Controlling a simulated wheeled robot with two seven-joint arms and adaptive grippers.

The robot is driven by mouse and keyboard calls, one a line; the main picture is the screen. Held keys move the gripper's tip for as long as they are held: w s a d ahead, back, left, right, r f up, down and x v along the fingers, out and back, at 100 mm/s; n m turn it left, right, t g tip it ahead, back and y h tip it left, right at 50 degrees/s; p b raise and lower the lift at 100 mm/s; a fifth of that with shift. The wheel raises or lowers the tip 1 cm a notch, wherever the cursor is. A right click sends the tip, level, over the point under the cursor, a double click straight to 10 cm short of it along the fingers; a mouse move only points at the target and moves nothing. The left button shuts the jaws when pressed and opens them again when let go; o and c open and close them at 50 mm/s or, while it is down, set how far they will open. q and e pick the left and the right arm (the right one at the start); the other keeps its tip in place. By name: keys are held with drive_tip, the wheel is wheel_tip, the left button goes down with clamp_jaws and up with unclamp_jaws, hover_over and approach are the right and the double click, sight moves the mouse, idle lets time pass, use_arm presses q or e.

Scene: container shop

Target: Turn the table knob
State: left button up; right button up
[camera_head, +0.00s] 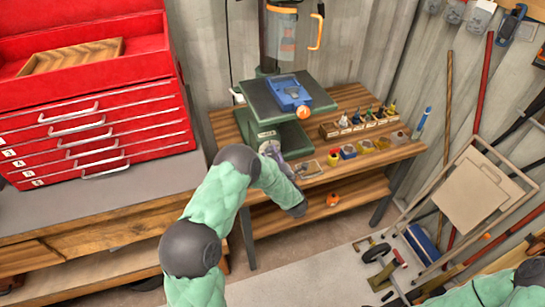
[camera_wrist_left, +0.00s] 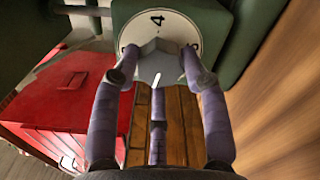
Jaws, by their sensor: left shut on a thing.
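The table knob (camera_wrist_left: 160,62) is a grey block with a white pointer line, on a round white dial (camera_wrist_left: 180,28) marked 4. The dial sits on the green drill press body. My left gripper (camera_wrist_left: 162,70) is shut on the knob, with one fingertip on each side of it. In the head view my left gripper (camera_head: 270,148) reaches the press just under its green table (camera_head: 262,98), and the knob is hidden there. My right gripper is out of view; only part of my right arm shows at the lower right corner.
A blue vise (camera_head: 289,92) sits on the press table. The wooden workbench (camera_head: 345,98) carries a tool rack (camera_head: 352,129) and several small items right of my gripper. A red tool chest (camera_head: 95,135) stands at the left. A folded cart (camera_head: 480,190) leans at the right.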

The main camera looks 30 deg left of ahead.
use_arm(q)
drive_tip(key=shift+s+f, duration=0.15)
drive_tip(key=shift+f, duration=0.15)
drive_tip(key=m+b, duration=0.1)
drive_tip(key=m, duration=0.2)
drive_tip(key=shift+f+m, duration=0.1)
drive_tip(key=shift+m, duration=0.3)
drive_tip(key=m+b, duration=0.1)
drive_tip(key=m, duration=0.8)
drive_tip(key=shift+r+m, duration=0.2)
drive_tip(key=shift+m, duration=0.1)
drive_tip(key=shift+c, duration=0.2)
drive_tip(key=shift+a+r+m+p, duration=0.15)
drive_tip(key=shift+m+p, duration=0.2)
drive_tip(key=shift+m, duration=0.85)
drive_tip(key=shift+r, duration=0.15)
